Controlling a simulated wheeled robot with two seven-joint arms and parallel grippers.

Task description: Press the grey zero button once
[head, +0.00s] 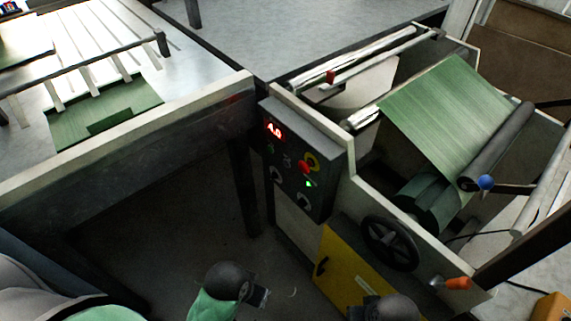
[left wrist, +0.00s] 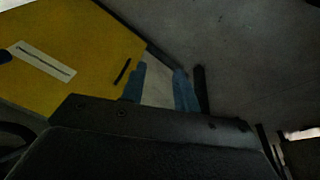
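The dark control panel (head: 300,172) is on the near end of the machine, with a red lit display (head: 274,130) at its upper left. It carries a red button (head: 304,167) on a yellow ring, a small green light (head: 308,183) and dark round knobs. A small greyish button (head: 287,161) sits left of the red one; I cannot read its label. My left gripper (head: 260,297) is below the panel, well apart from it. Its blue fingers are spread and empty in the left wrist view (left wrist: 160,88). My right gripper (head: 359,313) is at the bottom edge, its fingers unclear.
A yellow cabinet door (head: 345,275) is below the panel and also fills the left wrist view's upper left (left wrist: 75,50). A black handwheel (head: 390,243) and an orange-handled lever (head: 455,283) stick out at right. Green web (head: 450,110) runs over rollers. Floor left of the panel is clear.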

